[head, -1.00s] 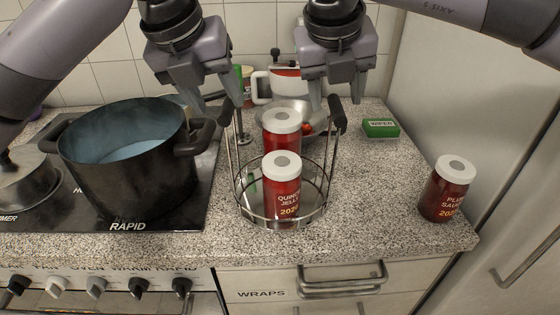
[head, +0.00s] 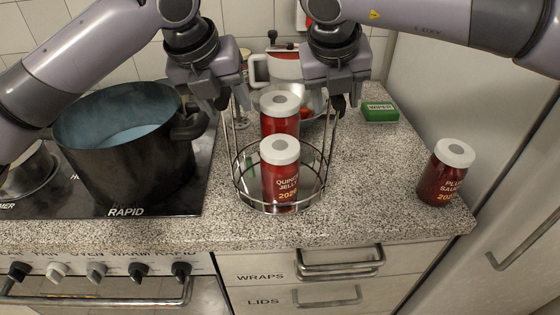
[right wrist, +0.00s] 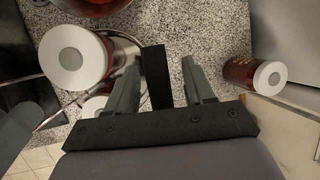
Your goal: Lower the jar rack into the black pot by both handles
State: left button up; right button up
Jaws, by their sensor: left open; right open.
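The wire jar rack (head: 318,190) stands on the counter with two red jars with white lids in it, a front jar labelled quince jelly (head: 281,183) and a rear jar (head: 280,123). My left gripper (head: 221,104) is open at the rack's left handle, mostly hidden by the fingers. My right gripper (head: 338,98) is open at the right handle. In the right wrist view the black handle (right wrist: 157,78) lies between the open fingers, apart from the right one. The black pot (head: 120,165) stands on the stove left of the rack, bluish inside.
A plum sauce jar (head: 446,178) stands on the counter at the right. A green box (head: 380,112) lies behind it. A red and white pot (head: 285,66) is behind the rack. Another pot (head: 28,172) sits at the far left. Counter between rack and plum jar is clear.

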pick_arm(q)
jog(key=shift+w+f, duration=0.15)
jog(key=shift+f, duration=0.2)
pick_arm(e)
jog(key=shift+w+d+f, duration=0.1)
jog(key=shift+w+f, duration=0.05)
jog(key=shift+f, duration=0.2)
pick_arm(q)
grip_shut()
pick_arm(e)
grip_shut()
pick_arm(q)
jog(key=shift+w+r, duration=0.1)
jog(key=shift+r, duration=0.15)
pick_arm(e)
jog(key=shift+w+r, duration=0.1)
jog(key=shift+r, duration=0.15)
